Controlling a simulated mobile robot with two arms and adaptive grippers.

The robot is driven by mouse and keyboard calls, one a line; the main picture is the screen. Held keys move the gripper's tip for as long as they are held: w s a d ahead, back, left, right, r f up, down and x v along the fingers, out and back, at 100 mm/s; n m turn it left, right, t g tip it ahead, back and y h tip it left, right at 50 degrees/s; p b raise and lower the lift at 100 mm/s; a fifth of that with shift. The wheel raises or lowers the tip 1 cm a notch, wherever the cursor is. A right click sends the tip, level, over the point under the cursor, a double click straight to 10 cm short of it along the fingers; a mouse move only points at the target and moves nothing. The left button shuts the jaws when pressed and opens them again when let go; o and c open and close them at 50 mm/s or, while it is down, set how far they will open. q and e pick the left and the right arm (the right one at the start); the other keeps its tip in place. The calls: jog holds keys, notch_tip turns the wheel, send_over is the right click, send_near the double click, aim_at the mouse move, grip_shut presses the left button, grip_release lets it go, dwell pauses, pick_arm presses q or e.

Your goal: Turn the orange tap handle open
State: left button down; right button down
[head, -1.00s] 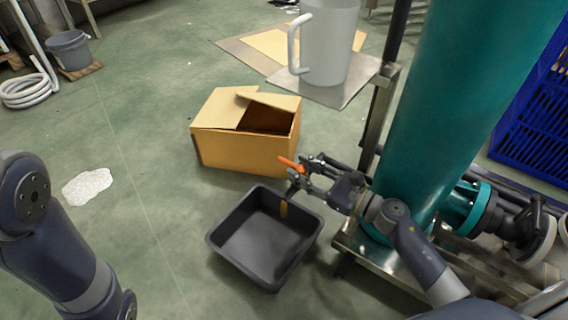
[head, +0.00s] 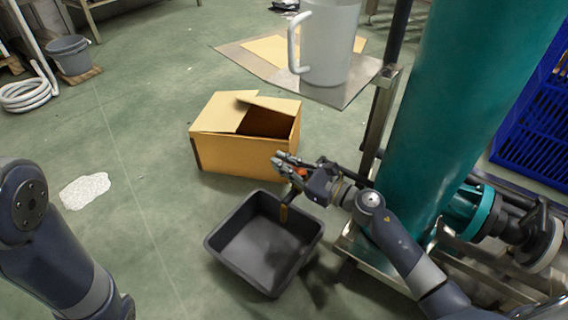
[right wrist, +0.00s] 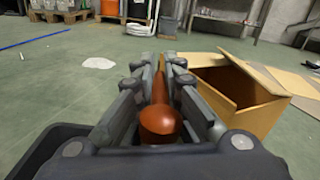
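The orange tap handle (right wrist: 161,122) lies lengthwise between the fingers of my right gripper (right wrist: 160,75) in the right wrist view. Its rounded end faces the camera, and the finger pads sit close along both its sides, appearing closed on it. In the head view only a small bit of the handle (head: 301,172) shows, and my right gripper (head: 280,163) covers the rest. The tap body is mostly hidden behind the gripper. My left arm stands at the left edge of the head view; its gripper is outside the frame.
The teal column (head: 440,110) rises on the right. The floor on the left is mostly clear.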

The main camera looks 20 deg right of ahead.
jog(key=shift+f+n+g+y+b, duration=0.15)
jog(key=shift+n+g+y+b, duration=0.2)
jog(key=shift+b, duration=0.35)
jog(key=shift+s+a+n+g+y+b, duration=0.25)
jog(key=shift+n+g+y+b, duration=0.2)
jog(key=shift+y+b, duration=0.15)
jog(key=shift+r, duration=0.2)
jog(key=c, duration=1.6)
grip_release()
jog(key=shift+c, duration=0.2)
